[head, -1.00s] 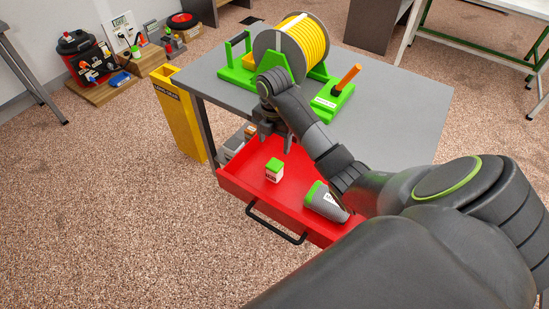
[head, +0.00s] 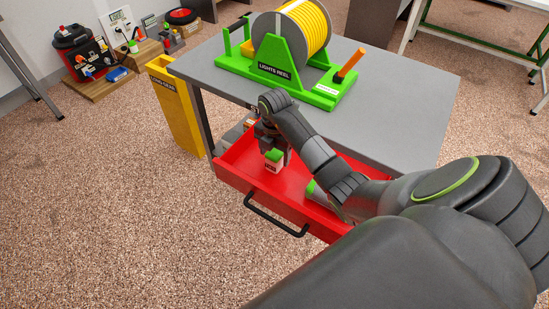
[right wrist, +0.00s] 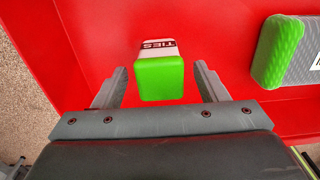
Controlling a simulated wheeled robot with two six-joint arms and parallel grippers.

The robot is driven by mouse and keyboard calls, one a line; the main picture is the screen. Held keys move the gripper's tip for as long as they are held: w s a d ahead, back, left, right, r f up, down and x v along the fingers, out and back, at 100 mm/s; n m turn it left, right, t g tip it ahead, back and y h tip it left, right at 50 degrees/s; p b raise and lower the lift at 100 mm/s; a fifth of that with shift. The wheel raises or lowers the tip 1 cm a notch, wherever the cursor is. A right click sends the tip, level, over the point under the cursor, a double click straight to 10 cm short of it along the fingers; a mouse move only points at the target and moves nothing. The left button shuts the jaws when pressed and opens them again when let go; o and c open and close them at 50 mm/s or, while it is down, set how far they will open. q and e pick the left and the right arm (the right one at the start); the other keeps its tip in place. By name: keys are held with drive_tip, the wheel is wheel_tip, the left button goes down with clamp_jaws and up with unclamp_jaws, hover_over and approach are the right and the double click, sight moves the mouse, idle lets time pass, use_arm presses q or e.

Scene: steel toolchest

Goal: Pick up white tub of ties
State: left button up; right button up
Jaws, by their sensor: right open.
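The white tub of ties (head: 273,165) has a green lid and a label; it stands in the open red drawer. In the right wrist view the tub (right wrist: 159,76) shows its green lid and the word TIES, between my two fingers. My right gripper (head: 271,148) is open, just above and around the tub, with a finger on each side and a gap at each. The right gripper also shows in the right wrist view (right wrist: 160,88). My left gripper is not in view.
The red drawer (head: 235,182) has a black handle (head: 275,214). A grey and green item (right wrist: 290,52) lies right of the tub. The grey worktop (head: 400,110) overhangs behind, carrying a green reel stand (head: 275,62). A yellow bin (head: 176,108) stands left.

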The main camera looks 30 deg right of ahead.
drive_tip(key=shift+f, duration=0.1)
drive_tip(key=shift+c, duration=0.3)
drive_tip(key=c, duration=1)
